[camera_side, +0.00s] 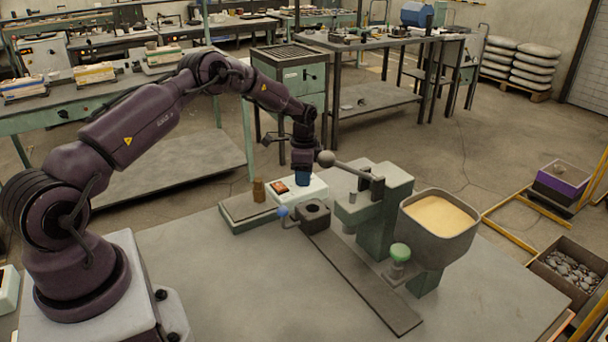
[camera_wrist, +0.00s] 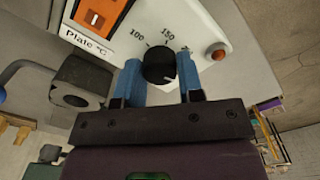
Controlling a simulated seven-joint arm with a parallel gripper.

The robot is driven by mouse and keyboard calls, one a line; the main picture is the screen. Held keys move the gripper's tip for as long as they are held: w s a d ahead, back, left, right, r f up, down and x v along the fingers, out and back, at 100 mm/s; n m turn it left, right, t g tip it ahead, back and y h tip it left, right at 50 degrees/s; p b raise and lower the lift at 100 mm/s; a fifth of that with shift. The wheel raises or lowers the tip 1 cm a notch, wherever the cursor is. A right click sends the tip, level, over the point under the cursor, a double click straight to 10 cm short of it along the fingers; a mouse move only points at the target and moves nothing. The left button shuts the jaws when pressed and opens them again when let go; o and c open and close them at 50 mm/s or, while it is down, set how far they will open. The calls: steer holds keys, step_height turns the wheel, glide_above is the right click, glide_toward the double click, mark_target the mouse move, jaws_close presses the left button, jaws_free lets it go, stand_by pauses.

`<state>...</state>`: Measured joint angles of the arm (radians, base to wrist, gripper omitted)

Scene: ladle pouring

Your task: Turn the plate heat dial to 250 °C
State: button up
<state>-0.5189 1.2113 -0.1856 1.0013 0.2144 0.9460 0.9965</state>
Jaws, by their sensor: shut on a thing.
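The plate heat dial (camera_wrist: 158,64) is a black round knob on a white control box (camera_wrist: 200,20) in the wrist view, marked "Plate °C". The labels 100 and 150 show beside it; another label at the right is mostly hidden by a finger. A small pale mark shows on the knob's lower right; its exact reading is unclear. My gripper (camera_wrist: 160,80) has its blue fingers shut on the dial, one on each side. In the side view my gripper (camera_side: 303,180) points down at the white box (camera_side: 315,190) and hides the dial.
An orange-framed switch (camera_wrist: 99,14) and a red-orange lamp (camera_wrist: 219,55) flank the dial.

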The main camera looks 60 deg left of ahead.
steer(key=o, duration=0.9)
steer(key=shift+r, duration=0.1)
step_height(320, 180, up, 13)
steer(key=shift+f, duration=0.1)
